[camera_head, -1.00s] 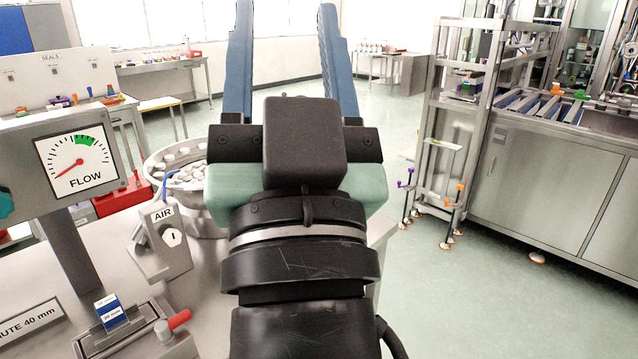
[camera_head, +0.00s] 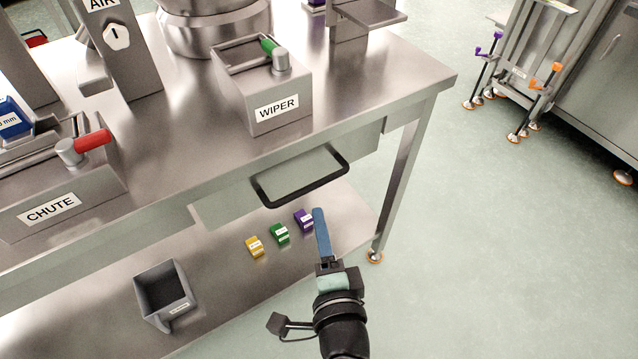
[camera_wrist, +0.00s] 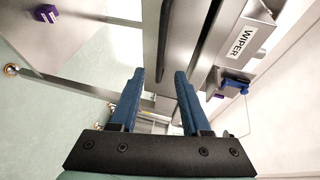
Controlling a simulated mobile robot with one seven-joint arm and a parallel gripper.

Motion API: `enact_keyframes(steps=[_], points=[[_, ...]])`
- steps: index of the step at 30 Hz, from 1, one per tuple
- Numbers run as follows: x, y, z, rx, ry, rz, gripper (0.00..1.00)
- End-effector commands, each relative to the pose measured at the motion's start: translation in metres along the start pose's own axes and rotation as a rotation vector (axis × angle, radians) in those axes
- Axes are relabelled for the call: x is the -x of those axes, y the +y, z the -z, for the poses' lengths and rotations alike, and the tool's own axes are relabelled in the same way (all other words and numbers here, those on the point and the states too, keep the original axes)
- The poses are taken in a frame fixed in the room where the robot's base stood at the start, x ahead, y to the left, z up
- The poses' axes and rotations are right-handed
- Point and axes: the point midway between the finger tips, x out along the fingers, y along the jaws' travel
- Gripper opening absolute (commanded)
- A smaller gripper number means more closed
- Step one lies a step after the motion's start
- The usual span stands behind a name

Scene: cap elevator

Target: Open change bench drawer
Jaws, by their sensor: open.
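The bench drawer (camera_head: 232,204) is under the steel bench top, its front in line with the bench edge; it looks closed. Its black bar handle (camera_head: 300,193) sticks out from the front. In the wrist view the handle (camera_wrist: 164,38) shows as a dark bar beyond my fingertips, near the middle. My gripper (camera_head: 319,212) is in front of and a little below the handle's right half, apart from it. In the wrist view my gripper (camera_wrist: 160,73) is open, with two blue fingers and nothing between them.
The WIPER block (camera_head: 262,95) and CHUTE block (camera_head: 70,185) stand on the bench top. On the lower shelf are yellow (camera_head: 255,246), green (camera_head: 280,233) and purple (camera_head: 304,220) blocks and a grey bin (camera_head: 165,293). A bench leg (camera_head: 400,185) stands right. The floor in front is clear.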

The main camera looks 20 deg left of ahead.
Motion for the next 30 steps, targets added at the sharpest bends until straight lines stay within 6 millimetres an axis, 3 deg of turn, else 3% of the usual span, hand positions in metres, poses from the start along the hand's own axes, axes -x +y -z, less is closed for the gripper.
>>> enact_keyframes(steps=[9,15,21,30], points=[[-0.064,-0.003,0.000,0.005,-0.002,0.004,0.47],[-0.095,-0.002,0.000,0.004,0.000,0.002,0.47],[-0.109,-0.001,0.000,0.005,0.000,0.001,0.47],[-0.111,-0.002,0.000,0.005,0.001,0.001,0.47]])
